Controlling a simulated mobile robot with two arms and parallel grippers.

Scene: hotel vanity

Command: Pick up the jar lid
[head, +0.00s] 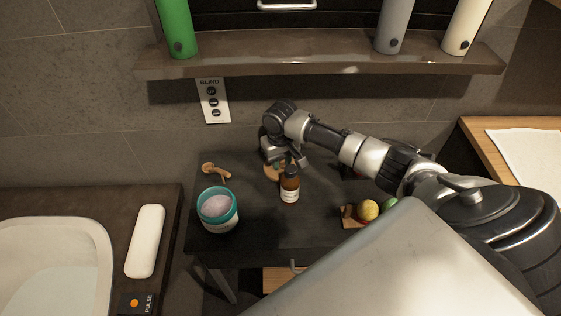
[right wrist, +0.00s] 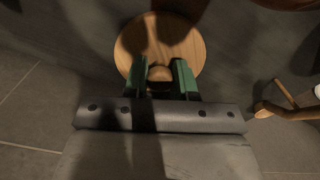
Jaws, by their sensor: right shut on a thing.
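The jar lid is a round wooden disc with a small knob; it shows large in the right wrist view (right wrist: 190,40). In the head view the lid (head: 271,172) is partly hidden by my right gripper (head: 285,162) and a brown bottle. My right gripper (right wrist: 165,80) is shut on the lid's knob, one green-padded finger on each side. The lid is at or just above the dark table (head: 250,238); I cannot tell if it touches. An open teal jar (head: 218,208) with pale contents stands at the table's front left. My left gripper is not in view.
The brown bottle (head: 289,186) stands close in front of my right gripper. A wooden item (head: 214,171) lies at the table's left. A small board with round coloured things (head: 367,212) is at the right. A shelf (head: 310,63) with several bottles overhangs behind.

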